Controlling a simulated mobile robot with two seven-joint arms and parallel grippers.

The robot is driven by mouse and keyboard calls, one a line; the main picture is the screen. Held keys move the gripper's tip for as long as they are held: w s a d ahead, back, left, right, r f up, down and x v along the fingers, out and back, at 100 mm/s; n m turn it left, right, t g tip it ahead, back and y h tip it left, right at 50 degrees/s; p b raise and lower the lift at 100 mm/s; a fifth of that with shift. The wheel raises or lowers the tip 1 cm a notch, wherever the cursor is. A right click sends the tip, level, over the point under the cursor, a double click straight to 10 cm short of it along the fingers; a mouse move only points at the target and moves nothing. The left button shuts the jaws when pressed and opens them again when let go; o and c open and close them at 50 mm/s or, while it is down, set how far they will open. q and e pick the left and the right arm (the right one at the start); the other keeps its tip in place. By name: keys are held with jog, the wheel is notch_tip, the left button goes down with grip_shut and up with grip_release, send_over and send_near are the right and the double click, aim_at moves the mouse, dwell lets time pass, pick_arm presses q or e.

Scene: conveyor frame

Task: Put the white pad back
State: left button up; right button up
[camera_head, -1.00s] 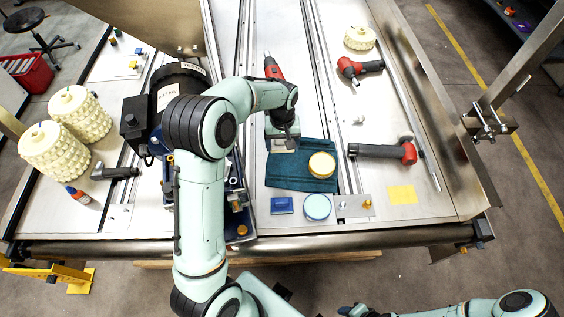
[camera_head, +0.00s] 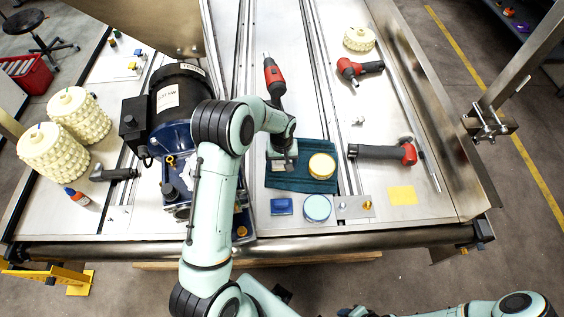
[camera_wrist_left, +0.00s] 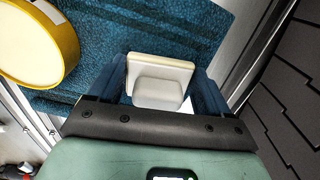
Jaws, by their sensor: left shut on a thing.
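My left gripper (camera_head: 284,154) is shut on the white pad (camera_wrist_left: 160,78), which sits between its two blue fingers in the left wrist view. The pad has a flat, cream-edged plate and a raised block. In the head view the gripper is over the left part of a dark teal cloth (camera_head: 300,182), left of a round yellow-rimmed tin (camera_head: 321,166). I cannot tell whether the pad touches the cloth. The tip of my right arm (camera_head: 355,311) is cut off at the bottom edge, and its jaws cannot be made out.
Near the front edge lie a blue block (camera_head: 281,206), a round light-blue tin (camera_head: 317,208), a metal plate (camera_head: 350,207) with knobs and a yellow square (camera_head: 402,195). A motor (camera_head: 178,100) stands left of my arm. A red-and-black tool (camera_head: 273,80) lies behind the gripper.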

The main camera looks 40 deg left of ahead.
aim_at(282, 165)
pick_arm(q)
jog(key=shift+f, duration=0.15)
jog(key=o, duration=0.9)
jog(key=shift+o, duration=0.2)
notch_tip(282, 165, up, 12)
jog(key=shift+r, duration=0.2)
